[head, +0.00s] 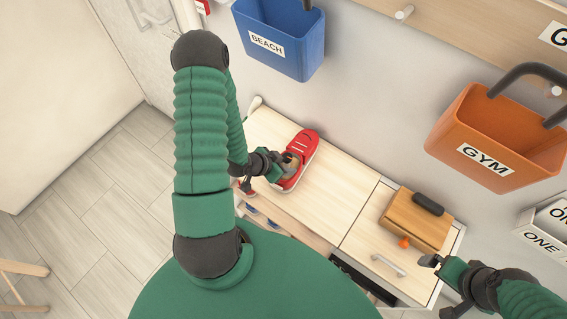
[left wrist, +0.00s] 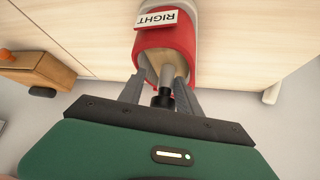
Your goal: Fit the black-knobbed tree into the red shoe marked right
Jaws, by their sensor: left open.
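The red shoe (head: 298,160) lies on the light wooden cabinet top. In the left wrist view the shoe (left wrist: 168,38) carries a white tag reading RIGHT (left wrist: 158,19). A pale wooden tree (left wrist: 167,76) with a black knob (left wrist: 162,98) sits in the shoe's opening; how deep it sits is hidden. My left gripper (left wrist: 168,90) is open, its two fingers on either side of the knob, at the shoe's opening. My right gripper (head: 432,262) is at the lower right, near the cabinet's front edge, away from the shoe.
A wooden box (head: 412,222) with a black piece on top and an orange knob stands on the right cabinet section. A blue BEACH bin (head: 283,45) and an orange GYM bin (head: 490,140) hang on the wall. More shoes (head: 262,216) show below the cabinet top.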

